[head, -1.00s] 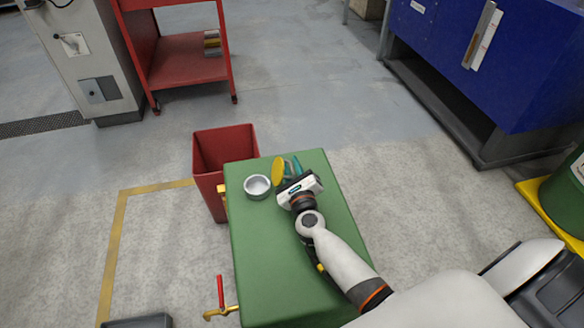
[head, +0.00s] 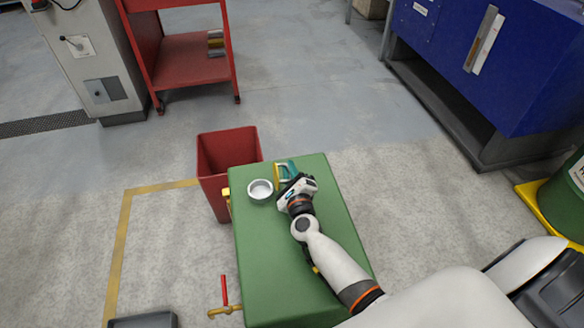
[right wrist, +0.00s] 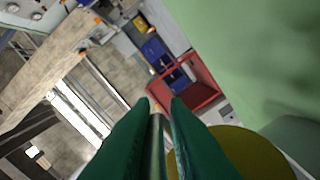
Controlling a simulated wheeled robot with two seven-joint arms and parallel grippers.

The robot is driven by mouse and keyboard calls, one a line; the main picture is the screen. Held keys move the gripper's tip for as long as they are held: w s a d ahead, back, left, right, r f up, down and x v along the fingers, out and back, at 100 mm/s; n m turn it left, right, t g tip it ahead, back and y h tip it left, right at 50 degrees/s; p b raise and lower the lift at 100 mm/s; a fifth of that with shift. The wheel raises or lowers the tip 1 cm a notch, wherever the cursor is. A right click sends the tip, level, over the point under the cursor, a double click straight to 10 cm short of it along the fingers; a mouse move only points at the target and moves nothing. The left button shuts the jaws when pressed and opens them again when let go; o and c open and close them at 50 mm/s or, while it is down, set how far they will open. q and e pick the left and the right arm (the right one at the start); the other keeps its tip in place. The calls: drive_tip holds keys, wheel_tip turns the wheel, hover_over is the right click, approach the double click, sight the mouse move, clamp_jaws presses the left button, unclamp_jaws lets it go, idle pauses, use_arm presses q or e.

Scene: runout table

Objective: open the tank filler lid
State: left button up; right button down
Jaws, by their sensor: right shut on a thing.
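The green tank (head: 310,235) stands in front of me in the head view. Its round silver filler neck (head: 260,190) is uncovered near the far left corner. The yellow filler lid (head: 276,178) stands tilted up, nearly edge-on, just right of the neck. My right gripper (head: 287,168) has its teal fingers at the lid. In the right wrist view the fingers (right wrist: 160,105) are close together on a thin grey-green bar, with the yellow lid (right wrist: 240,152) beside it. The exact contact is partly hidden by the fingers. My left gripper is out of view.
A red bin (head: 222,165) stands against the tank's far left side. A red-handled brass valve (head: 224,295) sticks out at the near left. A red cart (head: 185,65) and a blue cabinet (head: 500,60) stand farther back. The floor between is clear.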

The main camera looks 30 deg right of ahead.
drive_tip(key=shift+w+d+r, duration=0.1)
drive_tip(key=shift+w+r, duration=0.05)
drive_tip(key=shift+r, duration=0.25)
drive_tip(key=c, duration=1.6)
unclamp_jaws()
drive_tip(key=shift+o, duration=0.4)
drive_tip(key=shift+f, duration=0.1)
